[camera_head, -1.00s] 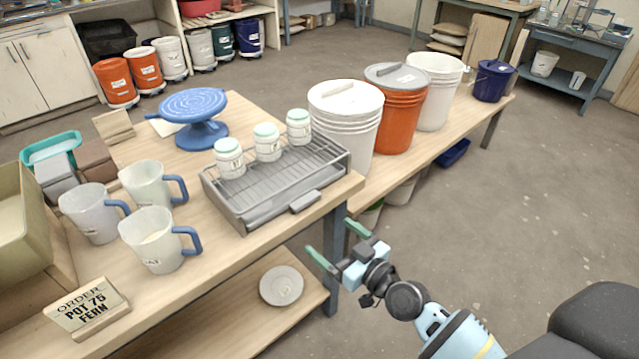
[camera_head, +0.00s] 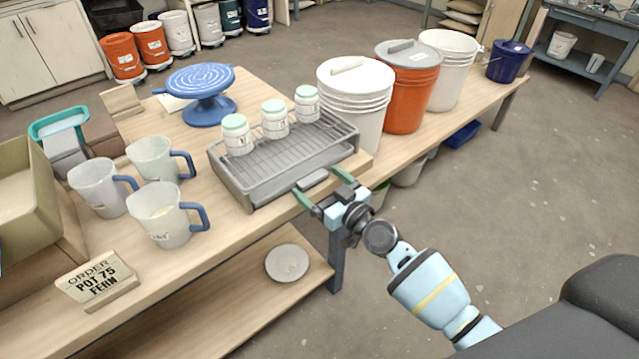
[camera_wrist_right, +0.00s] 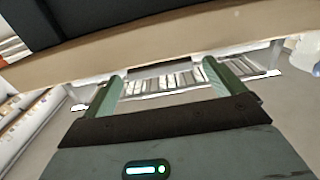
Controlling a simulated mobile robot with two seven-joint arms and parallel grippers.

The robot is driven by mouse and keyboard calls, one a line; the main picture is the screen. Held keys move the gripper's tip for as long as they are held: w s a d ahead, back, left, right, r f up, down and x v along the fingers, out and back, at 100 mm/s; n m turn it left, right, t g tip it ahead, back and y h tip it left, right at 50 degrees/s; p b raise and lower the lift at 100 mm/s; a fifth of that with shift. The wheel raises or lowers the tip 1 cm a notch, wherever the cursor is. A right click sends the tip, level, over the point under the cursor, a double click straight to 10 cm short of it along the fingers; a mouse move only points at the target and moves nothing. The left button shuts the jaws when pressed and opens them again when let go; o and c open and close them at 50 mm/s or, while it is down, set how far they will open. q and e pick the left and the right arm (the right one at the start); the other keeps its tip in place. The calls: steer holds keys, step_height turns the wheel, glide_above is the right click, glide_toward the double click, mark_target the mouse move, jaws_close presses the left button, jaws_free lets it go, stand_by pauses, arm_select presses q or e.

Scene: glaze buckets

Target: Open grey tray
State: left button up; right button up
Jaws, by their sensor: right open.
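The grey tray (camera_head: 232,182) sits at the front edge of the wooden table, with a wire rack on top and a short grey handle (camera_head: 313,180) on its front. It appears closed. My right gripper (camera_head: 319,183) is open at the handle, with one green finger near each end of it. I cannot tell whether the fingers touch it. In the right wrist view the two green fingers (camera_wrist_right: 161,80) are spread apart below the table edge. My left gripper is out of view.
Three white jars with pale green lids (camera_head: 274,119) stand on the rack. A white bucket (camera_head: 357,105) stands close on the right. Several pitchers (camera_head: 168,215) stand on the left. A bowl (camera_head: 287,263) lies on the lower shelf. Floor in front is open.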

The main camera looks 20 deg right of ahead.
steer(key=shift+w+a, duration=0.1)
steer(key=shift+w, duration=0.15)
steer(key=c, duration=1.4)
steer(key=p+v, duration=0.1)
steer(key=v, duration=1.3)
steer(key=shift+s, duration=0.3)
steer(key=o, duration=1.4)
